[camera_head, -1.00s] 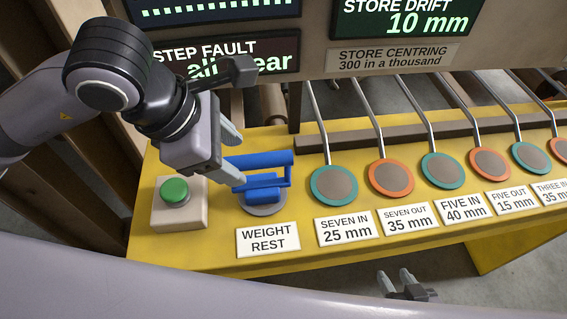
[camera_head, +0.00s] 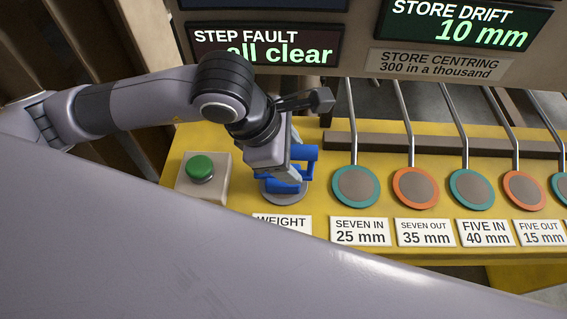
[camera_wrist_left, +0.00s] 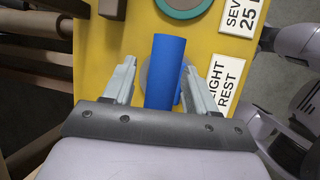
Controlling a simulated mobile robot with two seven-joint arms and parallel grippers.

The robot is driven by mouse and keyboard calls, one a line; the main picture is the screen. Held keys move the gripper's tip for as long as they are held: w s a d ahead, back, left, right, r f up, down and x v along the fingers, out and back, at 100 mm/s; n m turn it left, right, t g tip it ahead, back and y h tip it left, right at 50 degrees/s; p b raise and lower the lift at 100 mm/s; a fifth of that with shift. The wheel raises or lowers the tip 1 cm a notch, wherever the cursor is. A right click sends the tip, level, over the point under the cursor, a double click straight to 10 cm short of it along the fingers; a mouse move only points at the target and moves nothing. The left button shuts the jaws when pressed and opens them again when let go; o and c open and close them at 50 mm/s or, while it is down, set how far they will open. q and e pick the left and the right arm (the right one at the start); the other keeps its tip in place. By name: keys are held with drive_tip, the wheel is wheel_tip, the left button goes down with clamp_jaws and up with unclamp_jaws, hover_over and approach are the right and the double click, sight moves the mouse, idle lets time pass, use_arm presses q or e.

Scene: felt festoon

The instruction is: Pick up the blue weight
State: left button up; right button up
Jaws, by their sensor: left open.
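The blue weight (camera_head: 283,186) sits on the round grey weight rest (camera_head: 300,199) on the yellow bench, partly hidden behind my left gripper in the head view. In the left wrist view its blue bar (camera_wrist_left: 165,72) lies between the two fingers. My left gripper (camera_head: 293,172) is over the weight and points down at it. It also shows in the left wrist view (camera_wrist_left: 158,84), open, with a finger on either side of the bar and a gap to each. My right gripper is not visible in the current views.
A green button on a pale box (camera_head: 201,168) stands left of the weight. Teal and orange ringed discs with metal rods, such as the nearest teal one (camera_head: 355,186), line the bench to the right. Display panels (camera_head: 265,47) hang above. My own pale body covers the lower foreground.

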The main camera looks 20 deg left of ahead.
use_arm(q)
clamp_jaws()
